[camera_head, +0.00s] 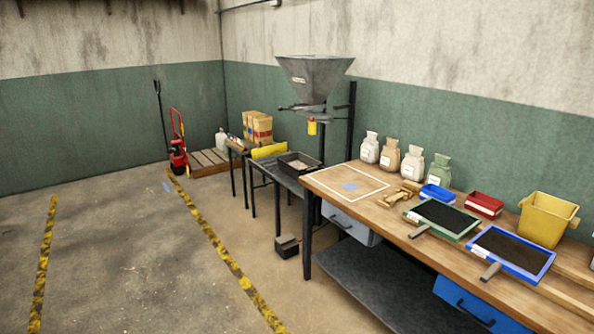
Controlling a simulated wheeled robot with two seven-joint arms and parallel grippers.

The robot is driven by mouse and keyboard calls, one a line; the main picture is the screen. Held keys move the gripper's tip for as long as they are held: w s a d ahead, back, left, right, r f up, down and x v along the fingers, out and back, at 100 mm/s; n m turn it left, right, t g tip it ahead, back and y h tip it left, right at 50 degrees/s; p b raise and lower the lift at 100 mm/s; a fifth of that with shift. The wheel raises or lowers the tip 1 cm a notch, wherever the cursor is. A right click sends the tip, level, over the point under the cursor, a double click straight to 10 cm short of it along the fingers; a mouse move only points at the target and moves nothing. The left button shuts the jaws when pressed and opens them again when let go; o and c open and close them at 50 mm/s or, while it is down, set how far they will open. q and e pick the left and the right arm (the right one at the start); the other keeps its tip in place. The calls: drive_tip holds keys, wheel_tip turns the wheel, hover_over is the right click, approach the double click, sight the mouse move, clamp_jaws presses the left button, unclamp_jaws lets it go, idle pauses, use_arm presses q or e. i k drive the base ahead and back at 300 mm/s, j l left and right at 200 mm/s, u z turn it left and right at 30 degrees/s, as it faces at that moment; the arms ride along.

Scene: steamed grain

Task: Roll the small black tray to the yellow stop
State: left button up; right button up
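The small black tray (311,167) sits on a dark narrow stand (290,183) below the grey hopper, near the middle of the view. It looks shallow and open-topped; what is inside is too small to tell. Neither of my grippers shows in the head view.
A grey hopper (313,78) hangs above the tray on a black post (351,120). A wooden workbench (320,187) with bags, framed screens and bins fills the right. A small dark box (287,245) lies on the floor. Open floor (130,250) lies left.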

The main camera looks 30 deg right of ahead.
sight(295, 165)
drive_tip(key=i+l+z, duration=0.1)
drive_tip(key=z, duration=0.35)
drive_tip(key=i+z, duration=0.15)
drive_tip(key=z, duration=0.3)
drive_tip(key=i+z, duration=0.15)
drive_tip(key=z, duration=0.25)
drive_tip(key=i+j+z, duration=0.45)
drive_tip(key=i, duration=0.4)
drive_tip(key=i+j+z, duration=0.45)
drive_tip(key=i+j, duration=0.3)
drive_tip(key=j, duration=0.15)
